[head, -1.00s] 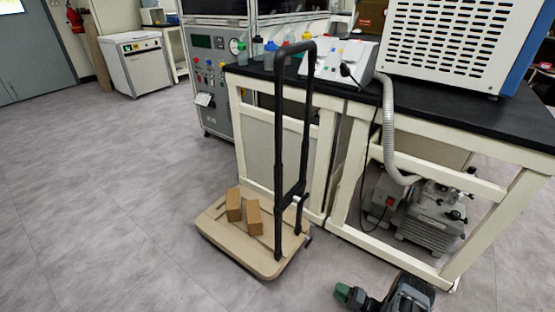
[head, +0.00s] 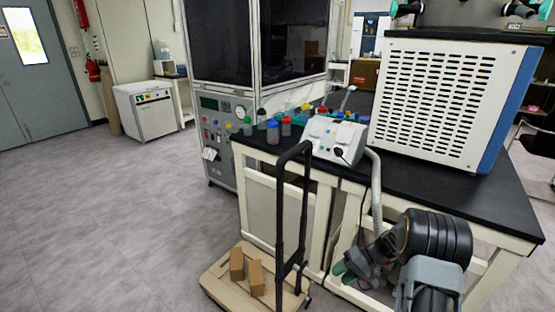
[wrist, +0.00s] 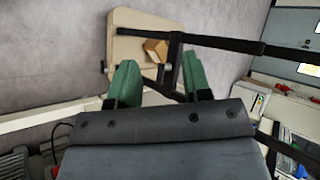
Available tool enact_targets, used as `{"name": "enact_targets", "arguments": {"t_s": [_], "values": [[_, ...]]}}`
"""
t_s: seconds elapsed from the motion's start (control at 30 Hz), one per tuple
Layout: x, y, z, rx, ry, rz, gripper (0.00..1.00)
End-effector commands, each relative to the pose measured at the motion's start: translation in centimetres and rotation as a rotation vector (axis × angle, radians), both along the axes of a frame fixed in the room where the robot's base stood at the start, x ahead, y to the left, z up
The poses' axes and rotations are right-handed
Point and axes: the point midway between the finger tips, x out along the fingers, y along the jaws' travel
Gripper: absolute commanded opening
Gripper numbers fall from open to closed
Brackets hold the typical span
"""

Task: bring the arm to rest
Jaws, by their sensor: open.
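My gripper (head: 345,271) shows at the lower right of the head view, in front of the bench's white frame, with its green fingers pointing left. In the wrist view my gripper (wrist: 160,78) has its two green fingers spread apart, with nothing held between them. My arm is bent, and its dark and grey links show at the lower right of the head view. Beyond the fingers in the wrist view are the black cart handle (wrist: 230,43) and the cart's tan platform (wrist: 128,50).
The platform cart (head: 225,290) carries two brown boxes (head: 237,264) and stands left of my gripper. The black-topped bench (head: 440,185) holds a white vented machine (head: 450,100), a small device (head: 335,138) and bottles (head: 273,132). The floor at left is clear.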

Motion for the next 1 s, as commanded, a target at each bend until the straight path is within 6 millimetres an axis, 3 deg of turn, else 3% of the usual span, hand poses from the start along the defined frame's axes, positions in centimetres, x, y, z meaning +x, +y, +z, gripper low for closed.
{"name": "enact_targets", "arguments": {"t_s": [0.03,0.1,0.3,0.5,0.7,0.83,1.0], "values": [[-0.6,0.8,5.4,-0.063,-0.011,0.025,0.45],[-1.8,1.6,10.1,-0.154,-0.017,0.049,0.45],[-6.3,3.6,22.3,-0.409,-0.08,0.081,0.45],[-11.4,4.6,31.9,-0.627,-0.203,0.059,0.45],[-15.3,4.8,37.8,-0.767,-0.335,0.012,0.45],[-16.8,4.7,39.7,-0.817,-0.398,-0.015,0.45],[-17.8,4.6,40.8,-0.846,-0.442,-0.035,0.45]]}}
